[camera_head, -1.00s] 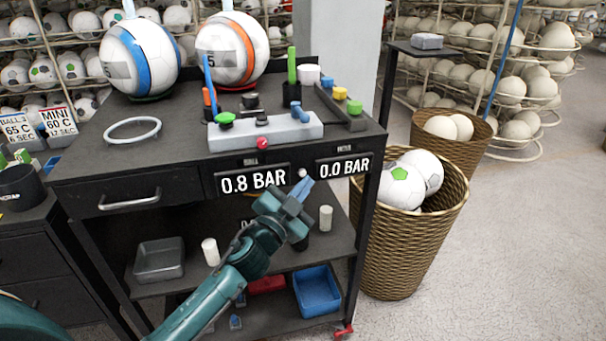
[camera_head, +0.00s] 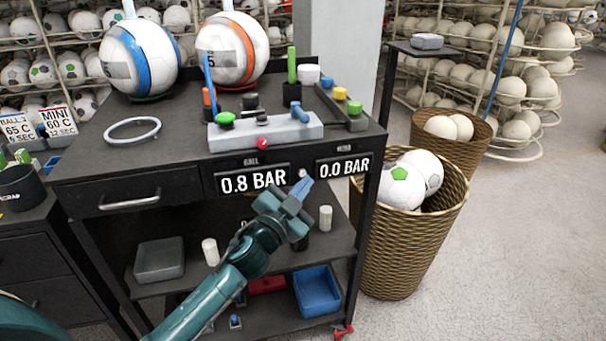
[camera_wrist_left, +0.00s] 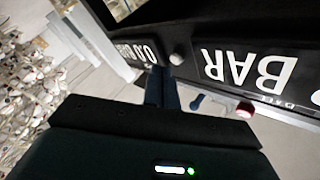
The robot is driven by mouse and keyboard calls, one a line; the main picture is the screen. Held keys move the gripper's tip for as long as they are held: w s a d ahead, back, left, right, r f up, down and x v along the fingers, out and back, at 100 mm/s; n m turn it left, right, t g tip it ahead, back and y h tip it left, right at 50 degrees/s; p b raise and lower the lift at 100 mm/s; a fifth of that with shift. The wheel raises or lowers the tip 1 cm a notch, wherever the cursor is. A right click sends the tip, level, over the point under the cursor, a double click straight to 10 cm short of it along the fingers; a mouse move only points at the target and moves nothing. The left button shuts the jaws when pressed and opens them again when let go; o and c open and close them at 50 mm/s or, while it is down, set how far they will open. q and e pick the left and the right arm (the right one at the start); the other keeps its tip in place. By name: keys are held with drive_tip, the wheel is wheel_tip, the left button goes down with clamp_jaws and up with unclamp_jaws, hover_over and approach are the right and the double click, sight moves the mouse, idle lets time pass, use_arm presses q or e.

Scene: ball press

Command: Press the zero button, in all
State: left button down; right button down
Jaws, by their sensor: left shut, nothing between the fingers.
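A small pale round button (camera_head: 304,173) sits on the front of the dark cart between two displays; I read no label on it. The left display (camera_head: 254,180) reads 0.8 BAR and the right display (camera_head: 343,166) reads 0.0 BAR. My left gripper (camera_head: 304,187) is shut and empty, its blue fingertips just below the button. In the left wrist view the button (camera_wrist_left: 177,58) is beside the tips of the fingers (camera_wrist_left: 160,74); I cannot tell whether they touch. My right gripper is not in view.
A grey block (camera_head: 265,131) with a green knob and a blue lever stands on the cart top, with two balls behind. A wicker basket (camera_head: 412,240) of balls stands close to the right. The lower shelf holds a grey tray (camera_head: 160,262) and white cylinders.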

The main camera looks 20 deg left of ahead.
use_arm(q)
drive_tip(key=shift+w+a, duration=0.2)
drive_tip(key=shift+w, duration=0.05)
drive_tip(key=shift+w+a, duration=0.25)
drive_tip(key=shift+w, duration=0.15)
idle(0.7)
idle(0.3)
drive_tip(key=shift+s+d, duration=0.5)
drive_tip(key=shift+s, duration=0.25)
drive_tip(key=shift+s+d+p, duration=0.2)
drive_tip(key=shift+s+d, duration=0.5)
drive_tip(key=shift+s, duration=0.35)
drive_tip(key=shift+s+d+p, duration=0.15)
drive_tip(key=shift+s+d, duration=0.55)
drive_tip(key=shift+s, duration=0.35)
